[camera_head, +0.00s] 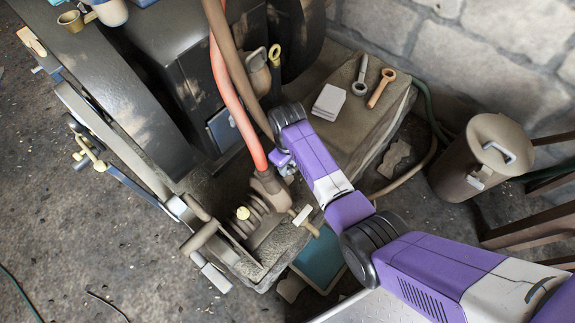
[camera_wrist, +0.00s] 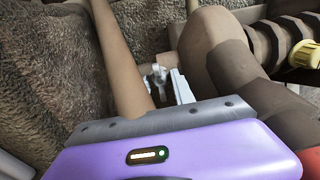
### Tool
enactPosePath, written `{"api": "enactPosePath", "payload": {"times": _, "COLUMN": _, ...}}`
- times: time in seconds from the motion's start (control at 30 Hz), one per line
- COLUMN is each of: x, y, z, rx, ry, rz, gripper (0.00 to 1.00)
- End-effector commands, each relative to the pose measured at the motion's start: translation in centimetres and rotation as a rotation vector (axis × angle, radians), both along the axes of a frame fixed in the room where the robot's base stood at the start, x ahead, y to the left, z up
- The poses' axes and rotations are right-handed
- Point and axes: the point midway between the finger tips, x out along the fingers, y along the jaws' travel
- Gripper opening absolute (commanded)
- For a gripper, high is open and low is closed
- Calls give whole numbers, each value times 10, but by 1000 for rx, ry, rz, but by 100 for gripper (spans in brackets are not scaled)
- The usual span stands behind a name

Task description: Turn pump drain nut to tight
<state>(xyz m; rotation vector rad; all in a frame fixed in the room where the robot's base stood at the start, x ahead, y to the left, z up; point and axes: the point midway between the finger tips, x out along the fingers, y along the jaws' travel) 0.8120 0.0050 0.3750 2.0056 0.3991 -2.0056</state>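My gripper (camera_head: 283,160) is at the brown pump (camera_head: 268,183), beside the lower end of the red hose. In the wrist view, the gripper's fingers (camera_wrist: 168,88) show only partly beyond the purple wrist housing. A small grey, wing-shaped piece (camera_wrist: 158,78) is right at the fingers, between a tan pipe and the brown pump body (camera_wrist: 212,50). It may be the drain nut, but I cannot tell for sure. I cannot tell whether the fingers touch it or how far apart they are. A yellow cap (camera_wrist: 305,53) is on the right, clear of the gripper; it also shows in the head view (camera_head: 242,212).
The red hose (camera_head: 228,90) and a brown pipe (camera_head: 236,65) run down close to my gripper. A brown lidded can (camera_head: 485,160) stands at the right. A blue tray (camera_head: 320,260) lies below my arm.

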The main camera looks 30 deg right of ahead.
Motion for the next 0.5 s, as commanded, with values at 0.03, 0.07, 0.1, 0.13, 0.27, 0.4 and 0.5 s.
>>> {"api": "enactPosePath", "payload": {"times": 0.03, "x": 0, "y": 0, "z": 0, "rx": 0, "ry": 0, "rz": 0, "gripper": 30}}
{"api": "enactPosePath", "payload": {"times": 0.07, "x": 0, "y": 0, "z": 0, "rx": 0, "ry": 0, "rz": 0, "gripper": 30}}
{"api": "enactPosePath", "payload": {"times": 0.1, "x": 0, "y": 0, "z": 0, "rx": 0, "ry": 0, "rz": 0, "gripper": 30}}
{"api": "enactPosePath", "payload": {"times": 0.13, "x": 0, "y": 0, "z": 0, "rx": 0, "ry": 0, "rz": 0, "gripper": 30}}
{"api": "enactPosePath", "payload": {"times": 0.27, "x": 0, "y": 0, "z": 0, "rx": 0, "ry": 0, "rz": 0, "gripper": 5}}
{"api": "enactPosePath", "payload": {"times": 0.4, "x": 0, "y": 0, "z": 0, "rx": 0, "ry": 0, "rz": 0, "gripper": 0}}
{"api": "enactPosePath", "payload": {"times": 0.5, "x": 0, "y": 0, "z": 2, "rx": 1, "ry": 0, "rz": -13, "gripper": 0}}
